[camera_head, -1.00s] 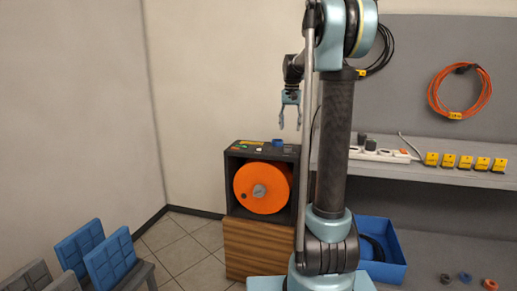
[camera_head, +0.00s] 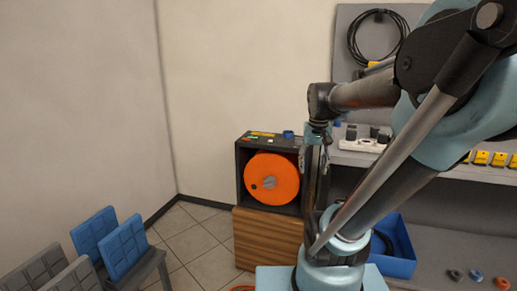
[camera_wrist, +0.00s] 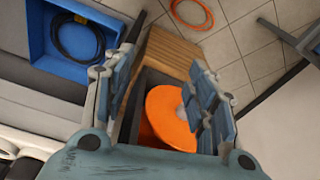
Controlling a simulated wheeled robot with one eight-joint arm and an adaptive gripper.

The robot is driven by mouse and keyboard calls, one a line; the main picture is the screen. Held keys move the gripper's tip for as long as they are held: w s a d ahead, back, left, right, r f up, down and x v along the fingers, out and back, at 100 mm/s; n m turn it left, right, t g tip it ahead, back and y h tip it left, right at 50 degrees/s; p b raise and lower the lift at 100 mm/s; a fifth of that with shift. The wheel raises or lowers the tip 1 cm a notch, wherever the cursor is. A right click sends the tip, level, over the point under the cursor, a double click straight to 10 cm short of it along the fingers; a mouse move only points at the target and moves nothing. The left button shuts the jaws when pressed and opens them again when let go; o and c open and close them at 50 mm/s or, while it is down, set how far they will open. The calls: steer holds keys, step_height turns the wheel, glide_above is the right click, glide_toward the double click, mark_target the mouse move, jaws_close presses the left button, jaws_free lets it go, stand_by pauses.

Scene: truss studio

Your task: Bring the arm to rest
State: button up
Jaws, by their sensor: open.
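My gripper (camera_head: 318,145) hangs from the folded arm in front of the right side of the dark cabinet (camera_head: 242,170). In the wrist view my gripper (camera_wrist: 160,95) has its two padded fingers spread wide apart, with nothing between them touching the pads. The orange reel (camera_wrist: 168,118) and the cabinet's wooden front (camera_wrist: 165,52) show beyond the fingers. In the head view the orange reel (camera_head: 272,180) sits inside the cabinet, left of the gripper.
A blue bin (camera_head: 400,262) with a black cable stands right of my base. A grey shelf (camera_head: 440,166) holds a white power strip (camera_head: 362,145) and yellow blocks (camera_head: 498,160). Blue and grey padded chairs (camera_head: 120,245) stand at lower left.

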steer(key=s+f+n, duration=0.1)
steer(key=s+f, duration=1)
steer(key=f, duration=0.1)
steer(key=shift+t, duration=0.3)
steer(key=shift+w+f, duration=0.25)
steer(key=shift+w, duration=0.15)
